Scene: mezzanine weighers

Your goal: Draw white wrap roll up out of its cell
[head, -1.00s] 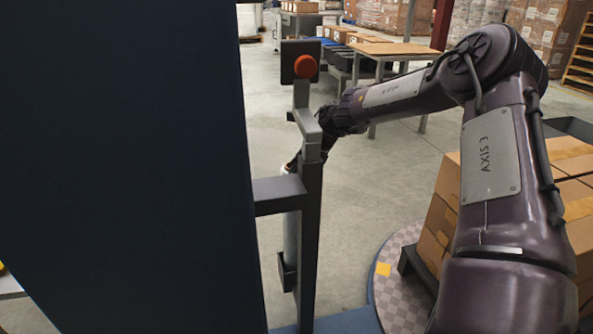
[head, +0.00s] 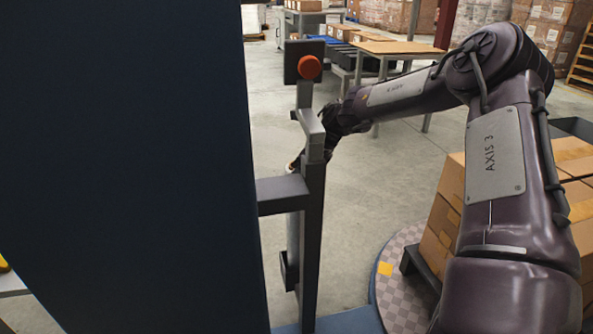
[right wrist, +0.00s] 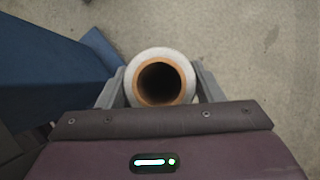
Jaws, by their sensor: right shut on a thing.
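The white wrap roll (right wrist: 189,72) shows end-on in the right wrist view, with a brown core around a dark hole. My right gripper (right wrist: 160,84) is shut on it, one grey finger on each side. In the head view my right arm (head: 405,90) reaches from the right to behind the dark upright post. Its fingers are hidden there, and only a small pale patch shows beside the post. I cannot make out the roll's lower end or its cell. My left gripper is not in view.
A large dark blue panel (head: 120,170) fills the left of the head view. The grey post (head: 313,220) carries a red button (head: 308,67) and a side bracket (head: 281,194). Stacked cartons (head: 440,225) stand right, near a round chequered plate (head: 400,285).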

